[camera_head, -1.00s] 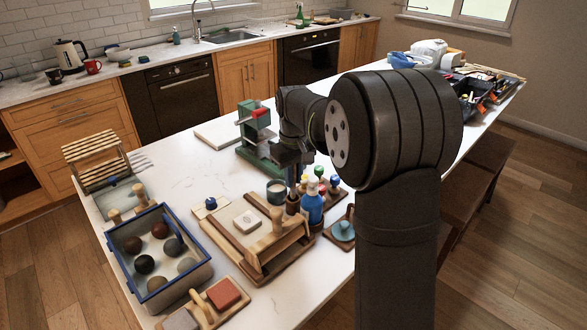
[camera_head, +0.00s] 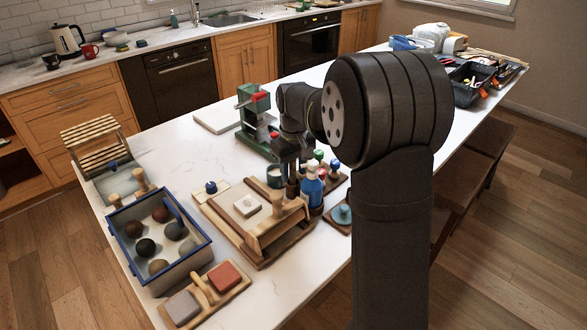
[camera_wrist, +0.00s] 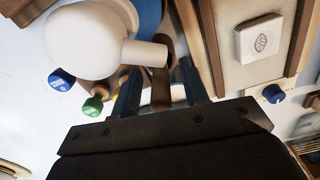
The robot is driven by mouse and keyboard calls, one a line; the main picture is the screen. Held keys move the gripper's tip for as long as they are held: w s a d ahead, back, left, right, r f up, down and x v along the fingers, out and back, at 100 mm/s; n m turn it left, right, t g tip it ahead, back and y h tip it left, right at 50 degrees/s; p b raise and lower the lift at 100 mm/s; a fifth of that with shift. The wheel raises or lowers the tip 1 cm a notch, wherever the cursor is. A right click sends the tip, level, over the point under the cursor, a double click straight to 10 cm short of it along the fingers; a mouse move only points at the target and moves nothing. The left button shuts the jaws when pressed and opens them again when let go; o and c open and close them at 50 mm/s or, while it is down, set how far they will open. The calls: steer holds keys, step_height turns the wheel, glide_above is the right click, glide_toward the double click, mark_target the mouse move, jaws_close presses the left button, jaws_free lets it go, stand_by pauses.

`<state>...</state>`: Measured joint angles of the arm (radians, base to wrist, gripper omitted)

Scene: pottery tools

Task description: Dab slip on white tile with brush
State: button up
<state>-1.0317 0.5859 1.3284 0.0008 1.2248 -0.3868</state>
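The white tile (camera_head: 247,204), with a leaf mark, lies on a wooden board (camera_head: 222,218) left of my gripper. In the wrist view the tile (camera_wrist: 259,37) is at the upper right. My gripper (camera_head: 292,185) points down beside the blue bottle (camera_head: 312,190), near the slip cup (camera_head: 276,176). In the wrist view the fingers of my gripper (camera_wrist: 160,88) stand apart. A brown upright piece (camera_wrist: 160,88) shows between them with gaps on both sides; I cannot tell whether it is the brush handle or its holder. No bristles are visible.
The bottle's pale rounded top (camera_wrist: 95,30) is close beside the fingers. Small colour-topped bottles (camera_head: 333,168) stand right of my gripper. A green press (camera_head: 252,115) stands behind. A blue-rimmed bin (camera_head: 205,252) is left.

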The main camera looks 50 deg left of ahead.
step_height(320, 180, up, 17)
steer(key=shift+r, duration=0.2)
stand_by(0.6)
step_height(320, 180, down, 17)
steer(key=shift+f, duration=0.2)
steer(key=shift+r, duration=0.5)
steer(key=shift+f, duration=0.1)
